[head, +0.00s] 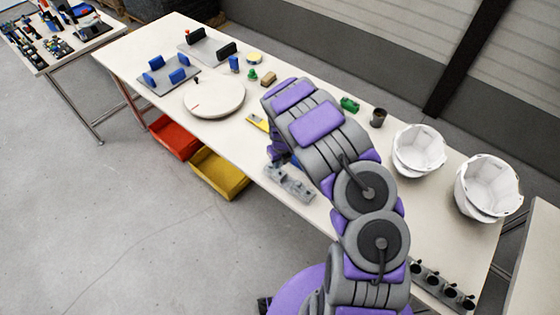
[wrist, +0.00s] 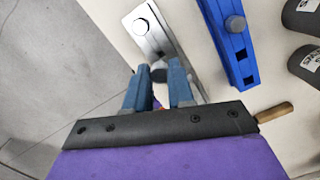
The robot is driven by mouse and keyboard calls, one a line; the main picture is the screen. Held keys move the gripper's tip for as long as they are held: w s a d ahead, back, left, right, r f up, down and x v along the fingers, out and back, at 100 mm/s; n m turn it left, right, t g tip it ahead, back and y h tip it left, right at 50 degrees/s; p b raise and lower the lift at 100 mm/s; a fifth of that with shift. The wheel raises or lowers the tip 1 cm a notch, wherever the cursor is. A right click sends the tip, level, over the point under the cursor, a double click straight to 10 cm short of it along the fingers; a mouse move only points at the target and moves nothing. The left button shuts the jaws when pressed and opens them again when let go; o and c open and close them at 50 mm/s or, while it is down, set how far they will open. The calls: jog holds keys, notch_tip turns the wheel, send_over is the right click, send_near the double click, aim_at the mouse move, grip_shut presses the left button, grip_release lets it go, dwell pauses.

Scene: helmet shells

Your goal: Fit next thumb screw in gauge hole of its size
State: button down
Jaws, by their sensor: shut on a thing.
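In the wrist view, my gripper (wrist: 158,80) has its two blue-grey fingers shut on a small grey thumb screw (wrist: 158,73). The screw is at the near part of a light metal gauge plate (wrist: 155,40). I cannot tell whether it is in a hole or just above one. Another round grey screw head (wrist: 141,26) sits at the plate's far end. A blue bar (wrist: 228,45) lies to the right, with a grey round head (wrist: 235,24) on it and square openings. In the head view my arm hides the gripper and the screw.
Dark cups with white lettering (wrist: 304,64) stand at the right in the wrist view, near a wooden handle (wrist: 274,113). In the head view, the long table holds a round turntable (head: 214,98), white helmet shells (head: 418,150) and a grey part (head: 289,183) near the front edge.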

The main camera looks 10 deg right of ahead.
aim_at(281, 166)
jog(key=shift+f+b, duration=2.6)
jog(key=shift+f, duration=0.15)
dwell(2.3)
jog(key=c, duration=0.9)
grip_release()
jog(key=shift+r, duration=0.15)
notch_tip(281, 166, up, 17)
jog(key=s+p, duration=0.1)
jog(key=s, duration=0.1)
jog(key=shift+d+p, duration=0.2)
jog(key=shift+p, duration=0.1)
